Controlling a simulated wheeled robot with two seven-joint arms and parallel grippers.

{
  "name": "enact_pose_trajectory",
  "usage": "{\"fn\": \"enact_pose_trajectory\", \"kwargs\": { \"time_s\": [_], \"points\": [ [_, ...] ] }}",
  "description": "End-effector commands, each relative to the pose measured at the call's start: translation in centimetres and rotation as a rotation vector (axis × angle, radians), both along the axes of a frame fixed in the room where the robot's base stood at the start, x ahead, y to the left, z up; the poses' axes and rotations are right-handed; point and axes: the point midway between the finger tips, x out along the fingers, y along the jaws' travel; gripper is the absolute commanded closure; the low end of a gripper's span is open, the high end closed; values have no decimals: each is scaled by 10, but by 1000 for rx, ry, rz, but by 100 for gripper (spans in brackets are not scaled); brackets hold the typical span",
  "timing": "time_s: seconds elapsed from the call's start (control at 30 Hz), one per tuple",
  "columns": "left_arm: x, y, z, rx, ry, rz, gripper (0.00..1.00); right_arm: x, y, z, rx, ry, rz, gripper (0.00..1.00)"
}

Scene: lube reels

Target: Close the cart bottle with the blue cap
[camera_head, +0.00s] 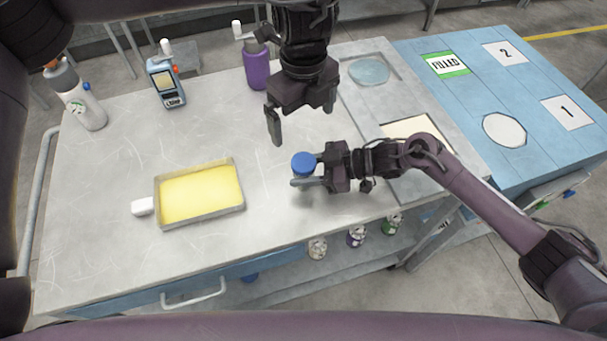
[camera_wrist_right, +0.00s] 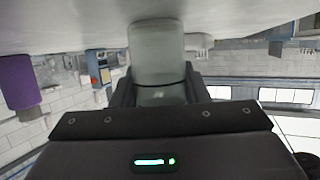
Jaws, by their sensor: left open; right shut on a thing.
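The blue cap (camera_head: 303,163) is on top of the cart bottle on the grey table, at the tips of my right gripper. Whether it is fully tightened I cannot tell. My right gripper (camera_head: 312,172) comes in level from the right and is shut on the bottle. The right wrist view shows the pale translucent bottle (camera_wrist_right: 157,52) between the fingers; its cap is hidden there. My left gripper (camera_head: 302,119) hangs pointing down behind and above the cap, open and empty, its fingers apart from the cap.
A shallow tray of yellow liquid (camera_head: 200,193) lies left of the bottle. At the back stand a white bottle (camera_head: 84,106), a blue handheld device (camera_head: 166,85) and a purple bottle (camera_head: 257,70). A blue surface with marked spots (camera_head: 480,90) is at right.

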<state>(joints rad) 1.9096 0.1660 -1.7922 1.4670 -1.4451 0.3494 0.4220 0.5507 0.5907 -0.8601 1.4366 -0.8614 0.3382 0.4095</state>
Motion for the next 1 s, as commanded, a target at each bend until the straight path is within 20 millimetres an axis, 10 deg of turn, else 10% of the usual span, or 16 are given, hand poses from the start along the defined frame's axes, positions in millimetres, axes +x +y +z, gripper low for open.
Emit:
{"fn": "enact_pose_trajectory", "kwargs": {
  "time_s": [0.23,0.63,0.67,0.83,1.0],
  "points": [
    [1,0,39,1,-3,0,0,0,0,0,-1,1,0,100],
    [0,0,46,0,0,0,0,0,0,0,0,0,0,100],
    [0,0,46,0,0,0,0,0,0,0,0,0,0,55],
    [0,0,46,0,0,0,0,0,0,0,0,0,0,34],
    [0,0,46,0,0,0,0,0,0,0,0,0,0,34]
  ]
}}
